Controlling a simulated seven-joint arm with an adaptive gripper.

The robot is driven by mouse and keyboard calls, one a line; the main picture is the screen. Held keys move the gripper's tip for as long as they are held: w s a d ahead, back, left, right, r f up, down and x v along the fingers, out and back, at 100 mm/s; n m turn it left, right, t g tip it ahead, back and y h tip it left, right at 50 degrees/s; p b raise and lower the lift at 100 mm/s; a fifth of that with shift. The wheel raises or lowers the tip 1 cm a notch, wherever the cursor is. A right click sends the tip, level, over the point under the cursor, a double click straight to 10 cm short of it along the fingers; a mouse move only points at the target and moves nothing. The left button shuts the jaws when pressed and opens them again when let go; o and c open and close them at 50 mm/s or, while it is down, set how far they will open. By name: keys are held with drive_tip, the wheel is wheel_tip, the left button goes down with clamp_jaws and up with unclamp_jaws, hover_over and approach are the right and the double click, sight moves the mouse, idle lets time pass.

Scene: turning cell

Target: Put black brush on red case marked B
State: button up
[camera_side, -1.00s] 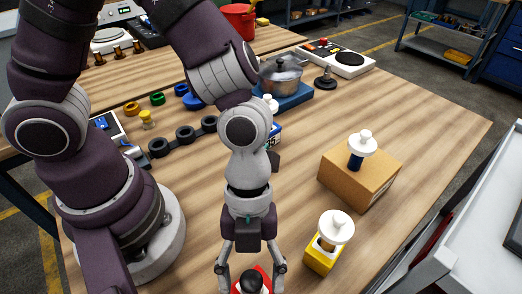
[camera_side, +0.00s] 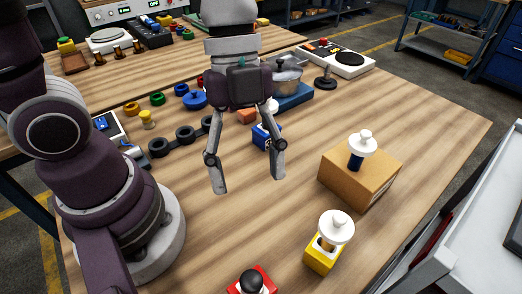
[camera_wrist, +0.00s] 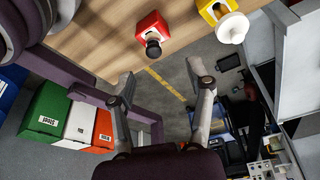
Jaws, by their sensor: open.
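The red case (camera_side: 262,275) is at the bottom edge of the side view, partly cut off. The black brush (camera_side: 251,282) has a round black knob and stands on the red case. Both also show in the wrist view, the red case (camera_wrist: 152,24) at the top and the brush (camera_wrist: 153,47) at its edge. I cannot read a letter on the case. My gripper (camera_side: 248,185) is open and empty, raised above the table and well back from the red case. Its spread fingers also show in the wrist view (camera_wrist: 160,72).
A yellow case (camera_side: 322,261) with a white-topped brush stands right of the red case. A cardboard box (camera_side: 362,180) with another white-topped brush stands behind it. A blue case (camera_side: 264,138) is beyond my gripper. The table's middle is clear.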

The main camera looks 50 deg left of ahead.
drive_tip(key=w+a+r+n+t+y, duration=0.2)
drive_tip(key=a+n+t, duration=0.5)
drive_tip(key=a+n, duration=0.7)
drive_tip(key=r+n+y, duration=0.1)
drive_tip(key=n, duration=0.7)
drive_tip(key=shift+w, duration=0.15)
